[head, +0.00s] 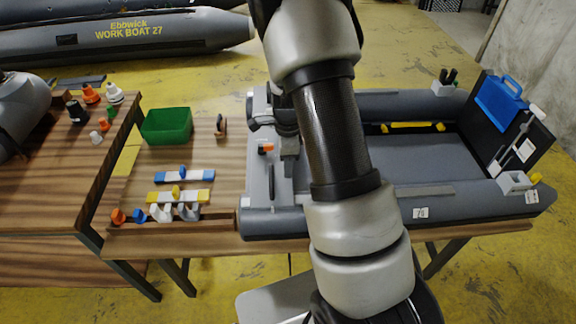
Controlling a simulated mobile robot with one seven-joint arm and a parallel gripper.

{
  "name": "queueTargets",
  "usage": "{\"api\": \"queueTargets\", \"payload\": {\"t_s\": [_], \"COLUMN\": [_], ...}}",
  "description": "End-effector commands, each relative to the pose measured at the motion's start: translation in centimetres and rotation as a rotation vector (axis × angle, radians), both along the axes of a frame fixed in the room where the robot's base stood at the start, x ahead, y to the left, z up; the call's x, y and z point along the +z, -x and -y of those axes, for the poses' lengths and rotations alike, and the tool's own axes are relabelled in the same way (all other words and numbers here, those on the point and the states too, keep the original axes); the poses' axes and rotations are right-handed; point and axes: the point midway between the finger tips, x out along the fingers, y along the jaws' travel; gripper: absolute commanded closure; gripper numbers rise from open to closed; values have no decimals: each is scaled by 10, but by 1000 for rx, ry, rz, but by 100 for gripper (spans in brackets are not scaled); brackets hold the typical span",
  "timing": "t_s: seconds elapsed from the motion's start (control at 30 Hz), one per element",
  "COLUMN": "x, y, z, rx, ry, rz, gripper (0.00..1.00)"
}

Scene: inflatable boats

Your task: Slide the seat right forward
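A small grey inflatable boat (465,208) lies on the wooden table, with a dark upright board at its right end. A light grey crosspiece (259,184) spans its left end; it may be the seat, but I cannot tell for sure. My arm crosses the picture in front of the boat and hides much of its left half. My gripper (289,150) is low over the left end, close beside the crosspiece. Its fingers are small and partly hidden, so I cannot tell whether they are open, or touching anything. A small orange piece (266,148) sits on the crosspiece.
A green bin (167,126) and strips with coloured fittings (182,176) are on the table left of the boat. A blue can (500,102) is at the dark board. A yellow bar (412,127) lies along the boat's far inner side. The boat's floor (420,160) looks clear.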

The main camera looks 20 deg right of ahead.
Motion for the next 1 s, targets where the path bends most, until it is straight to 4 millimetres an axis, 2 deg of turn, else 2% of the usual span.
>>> {"api": "queueTargets", "payload": {"t_s": [0.03,0.5,0.57,0.73,1.0], "x": [-9,-51,-45,-47,-51], "y": [0,0,-2,-5,0], "z": [0,1,-7,-22,-10], "rx": [0,0,3,4,-3], "ry": [0,0,0,0,1], "rz": [-1,-1,0,-3,-8], "gripper": [97,97,97,97,97]}}
